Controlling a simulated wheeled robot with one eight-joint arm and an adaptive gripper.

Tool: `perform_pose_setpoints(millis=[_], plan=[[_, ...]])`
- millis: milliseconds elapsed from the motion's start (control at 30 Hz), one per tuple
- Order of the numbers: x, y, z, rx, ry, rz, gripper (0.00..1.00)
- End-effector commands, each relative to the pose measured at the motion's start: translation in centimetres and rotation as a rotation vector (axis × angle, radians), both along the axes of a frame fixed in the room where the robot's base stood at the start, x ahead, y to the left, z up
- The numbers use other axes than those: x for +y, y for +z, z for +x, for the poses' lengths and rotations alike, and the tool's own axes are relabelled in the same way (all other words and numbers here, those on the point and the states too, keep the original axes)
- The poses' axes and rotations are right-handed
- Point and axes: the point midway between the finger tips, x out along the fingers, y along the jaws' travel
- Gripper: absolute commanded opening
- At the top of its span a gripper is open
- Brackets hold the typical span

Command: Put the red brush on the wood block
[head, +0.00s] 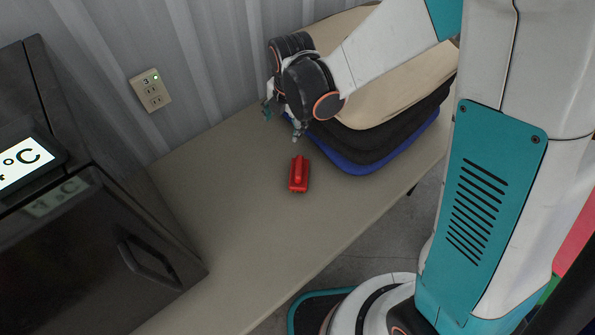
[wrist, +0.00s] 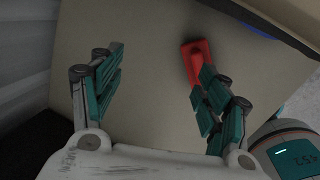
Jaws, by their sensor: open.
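The red brush (head: 299,174) lies on the beige table (head: 225,215), in front of a stack. In the wrist view the brush (wrist: 194,52) is beyond the right finger, which partly covers it. My gripper (head: 282,118) is open and empty, above the table, behind and slightly left of the brush in the head view. In the wrist view its two fingers (wrist: 158,82) are spread wide with bare table between them. A light wood-coloured slab (head: 385,110) tops the stack, partly hidden by my arm; I cannot tell whether it is the wood block.
Black and blue layers (head: 372,160) lie under the slab. A dark appliance (head: 85,250) with a handle and a display stands at the left. A corrugated wall (head: 110,60) with an outlet (head: 151,90) runs behind. The table left and front of the brush is clear.

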Motion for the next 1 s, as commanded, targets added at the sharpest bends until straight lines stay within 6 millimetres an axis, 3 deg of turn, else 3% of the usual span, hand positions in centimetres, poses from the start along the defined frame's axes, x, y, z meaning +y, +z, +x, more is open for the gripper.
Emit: perform_pose_setpoints(millis=[200, 333, 467, 800, 1000], plan=[[-2.2, -2.3, -4.1, 0.128, 0.389, -0.103, 0.69], [-2.8, -2.8, -5.3, 0.17, 0.513, -0.123, 0.69], [-3.0, -3.8, -5.7, 0.183, 0.557, -0.128, 0.69], [-3.0, -10.0, -5.7, 0.183, 0.56, -0.128, 0.69], [-3.1, -11.5, -5.7, 0.183, 0.559, -0.128, 0.69]])
